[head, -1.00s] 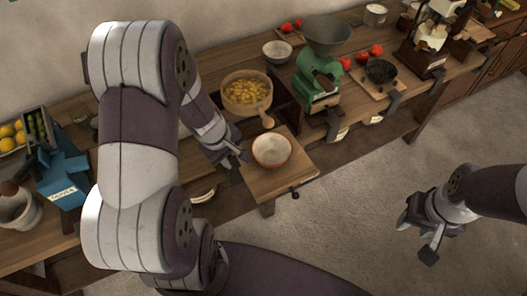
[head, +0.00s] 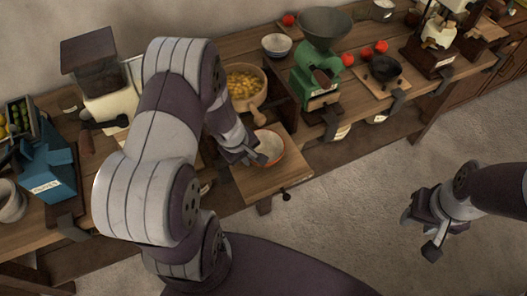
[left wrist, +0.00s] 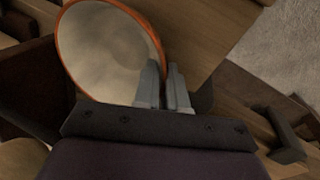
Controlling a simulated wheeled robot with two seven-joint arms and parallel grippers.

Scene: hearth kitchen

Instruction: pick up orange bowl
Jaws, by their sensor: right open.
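The orange bowl (head: 271,148), orange outside with a pale inside, sits on a square wooden board (head: 262,184) at the table's front. It also shows in the left wrist view (left wrist: 100,45), at the upper left. My left gripper (head: 254,157) is at the bowl's near left rim and hides part of it in the head view. In the left wrist view its two fingers (left wrist: 162,72) are close together, one inside the bowl and one outside, with the rim between them. My right gripper (head: 423,226) is open and empty over the floor, away from the table.
A wooden pan of yellow pieces (head: 244,84) stands just behind the bowl, its handle reaching towards it. A green grinder (head: 316,75) stands to the right and a blue box (head: 48,180) to the left. A small white bowl (head: 277,45) is farther back.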

